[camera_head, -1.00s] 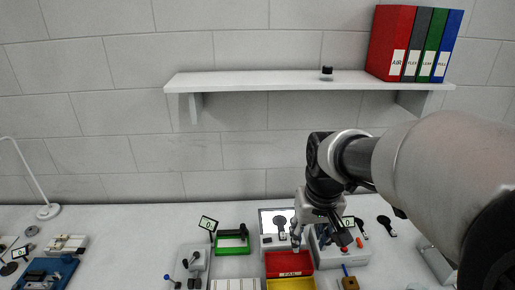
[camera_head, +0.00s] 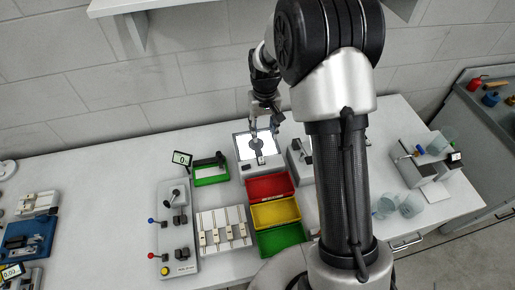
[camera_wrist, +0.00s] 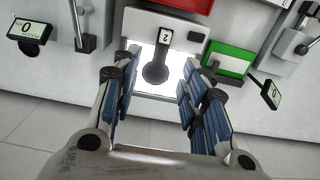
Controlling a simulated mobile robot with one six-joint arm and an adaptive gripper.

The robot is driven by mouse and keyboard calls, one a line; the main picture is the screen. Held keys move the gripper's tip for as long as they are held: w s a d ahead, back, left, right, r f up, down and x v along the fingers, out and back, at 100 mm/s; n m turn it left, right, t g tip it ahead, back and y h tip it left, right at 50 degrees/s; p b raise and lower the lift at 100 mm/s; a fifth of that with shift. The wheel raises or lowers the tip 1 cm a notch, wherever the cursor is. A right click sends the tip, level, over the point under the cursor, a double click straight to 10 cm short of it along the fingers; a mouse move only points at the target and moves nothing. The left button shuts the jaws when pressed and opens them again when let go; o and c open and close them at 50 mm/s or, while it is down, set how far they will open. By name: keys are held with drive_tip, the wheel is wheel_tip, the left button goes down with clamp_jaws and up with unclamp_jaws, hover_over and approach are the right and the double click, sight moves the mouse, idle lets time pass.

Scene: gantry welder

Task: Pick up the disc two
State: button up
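Disc two (camera_wrist: 155,72) is a dark round disc with a stem and a white tab marked "2". It lies on a bright lit panel (camera_wrist: 180,82) in the upper middle of the wrist view. In the head view, the disc (camera_head: 257,144) lies on the same lit panel (camera_head: 243,148), at the back of the table. My gripper (camera_wrist: 158,78) is open and empty, its blue-padded fingers spread on either side of the disc in the picture. In the head view, my gripper (camera_head: 265,132) is just above the panel. Contact with the disc cannot be told.
Red (camera_head: 268,187), yellow (camera_head: 274,213) and green (camera_head: 281,238) bins stand in front of the panel. A green-framed device (camera_head: 211,175) stands left of it, and a grey device (camera_head: 299,160) right. A wall shelf (camera_head: 122,6) hangs above. Clear cups (camera_head: 411,205) stand at right.

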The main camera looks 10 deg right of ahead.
hover_over(261, 157)
drive_tip(key=f, duration=0.8)
drive_tip(key=shift+d+f+b, duration=0.3)
drive_tip(key=shift+f+b, duration=0.1)
drive_tip(key=shift+s+a+f, duration=0.1)
drive_tip(key=shift+a+f, duration=0.1)
drive_tip(key=shift+f, duration=1.15)
drive_tip(key=shift+a+f, duration=0.15)
drive_tip(key=shift+f, duration=1.2)
drive_tip(key=shift+c, duration=0.2)
clamp_jaws()
drive_tip(key=shift+r, duration=0.15)
